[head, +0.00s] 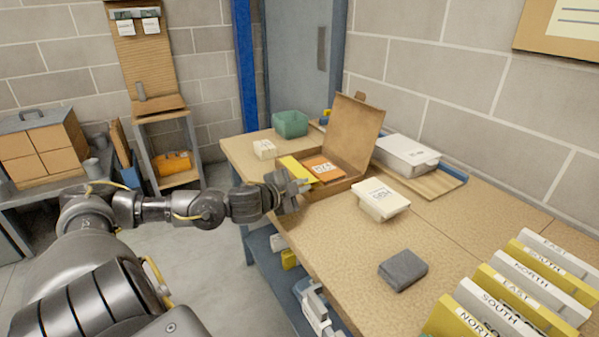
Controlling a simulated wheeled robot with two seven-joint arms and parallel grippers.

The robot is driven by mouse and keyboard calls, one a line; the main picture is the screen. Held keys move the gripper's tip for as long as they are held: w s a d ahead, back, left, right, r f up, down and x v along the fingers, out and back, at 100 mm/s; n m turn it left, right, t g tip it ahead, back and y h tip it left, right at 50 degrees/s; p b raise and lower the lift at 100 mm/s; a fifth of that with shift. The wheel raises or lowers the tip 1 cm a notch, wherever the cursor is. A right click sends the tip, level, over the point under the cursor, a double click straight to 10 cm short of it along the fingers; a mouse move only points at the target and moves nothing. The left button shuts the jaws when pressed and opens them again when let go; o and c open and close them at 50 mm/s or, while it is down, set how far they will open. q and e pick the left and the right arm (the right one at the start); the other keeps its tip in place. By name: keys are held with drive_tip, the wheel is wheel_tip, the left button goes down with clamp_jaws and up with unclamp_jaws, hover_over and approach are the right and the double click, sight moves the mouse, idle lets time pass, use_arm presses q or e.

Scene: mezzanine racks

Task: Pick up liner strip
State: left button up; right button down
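A flat yellow strip (297,169) lies at the left side of an open brown box (341,184) on the table. I take it for the liner strip, but no label on it can be read. An orange labelled item (323,168) lies in the box beside the strip, and the box lid stands up behind. My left gripper (294,187) is at the box's near left corner, just in front of the strip. Whether it touches the strip, and whether its fingers are apart, is too small to tell. My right gripper is not in view.
On the wooden table (330,235) are a cream block (380,200), a dark grey block (403,270), a green bin (290,124) and a white case (407,154). Yellow and white labelled files (515,290) stand at the right. The table's front middle is clear.

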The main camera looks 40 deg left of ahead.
sight(312, 190)
use_arm(q)
drive_tip(key=x, duration=0.4)
drive_tip(key=shift+w, duration=0.1)
drive_tip(key=shift+w+f, duration=0.15)
drive_tip(key=shift+w, duration=0.2)
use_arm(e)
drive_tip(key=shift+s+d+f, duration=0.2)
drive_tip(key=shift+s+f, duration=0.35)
use_arm(q)
clamp_jaws()
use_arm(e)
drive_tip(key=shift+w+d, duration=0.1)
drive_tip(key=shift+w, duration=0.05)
